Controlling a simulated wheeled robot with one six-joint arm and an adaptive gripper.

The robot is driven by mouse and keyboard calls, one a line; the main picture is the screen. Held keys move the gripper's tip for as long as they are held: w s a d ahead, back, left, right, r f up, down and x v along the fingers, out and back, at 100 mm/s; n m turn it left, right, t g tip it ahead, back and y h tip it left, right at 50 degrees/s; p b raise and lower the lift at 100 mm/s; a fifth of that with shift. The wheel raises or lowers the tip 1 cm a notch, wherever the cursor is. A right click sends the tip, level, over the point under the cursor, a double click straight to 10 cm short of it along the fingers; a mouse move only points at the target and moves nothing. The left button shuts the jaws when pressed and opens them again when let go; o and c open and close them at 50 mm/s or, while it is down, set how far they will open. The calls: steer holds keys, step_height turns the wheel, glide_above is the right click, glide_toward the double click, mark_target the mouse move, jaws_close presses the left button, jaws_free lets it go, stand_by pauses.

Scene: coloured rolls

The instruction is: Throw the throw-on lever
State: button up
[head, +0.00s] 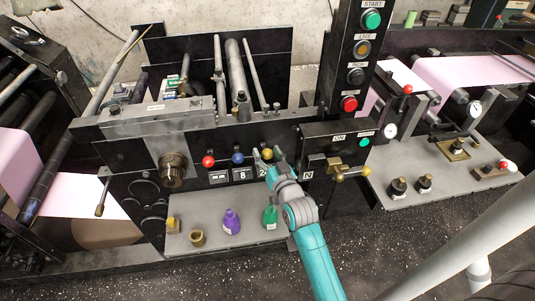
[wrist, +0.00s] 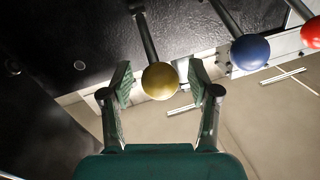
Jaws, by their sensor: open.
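Three ball-topped levers stand in a row on the press front: a red one (head: 208,161), a blue one (head: 238,158) and a yellow one (head: 267,153). My gripper (wrist: 160,84) is open, with its fingers on either side of the yellow ball (wrist: 160,80). Small gaps show between the ball and both pads in the wrist view. The blue ball (wrist: 250,52) and red ball (wrist: 312,32) are to its right there. A brass-knobbed lever (head: 352,172) sits on a box marked ON. I cannot tell from labels which lever is the throw-on one.
A black column (head: 345,60) with several buttons rises right of the levers. Pink paper webs run at both sides.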

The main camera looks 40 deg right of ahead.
steer(key=shift+c, duration=0.2)
jaws_close()
steer(key=shift+s+a+f, duration=0.1)
steer(key=shift+s+f, duration=0.05)
steer(key=shift+f, duration=0.25)
step_height(320, 180, down, 6)
steer(key=shift+s+a, duration=0.25)
steer(key=shift+s, duration=0.15)
stand_by(0.5)
stand_by(0.4)
